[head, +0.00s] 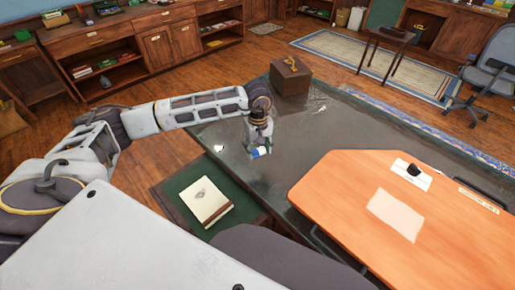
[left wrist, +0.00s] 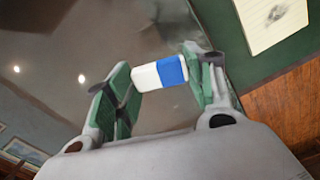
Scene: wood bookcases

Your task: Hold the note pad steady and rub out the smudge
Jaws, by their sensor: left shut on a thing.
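The cream note pad (head: 203,202) lies on a green-topped surface (head: 178,190) at the lower left of the head view. It has a grey smudge (head: 201,193) near its upper part. The pad's edge and the smudge (left wrist: 275,14) also show at the top right of the left wrist view. My left gripper (head: 259,149) is shut on a white and blue eraser (left wrist: 160,73), held between its green finger pads. The gripper is over the dark glossy table, to the right of the pad and apart from it. My right gripper is not in view.
A wooden box (head: 290,75) with a yellow thing on it stands at the dark table's (head: 335,120) far end. An orange desk (head: 330,190) at the right bears a blank sheet (head: 397,215) and a small black object (head: 413,170). The dark table between is mostly clear.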

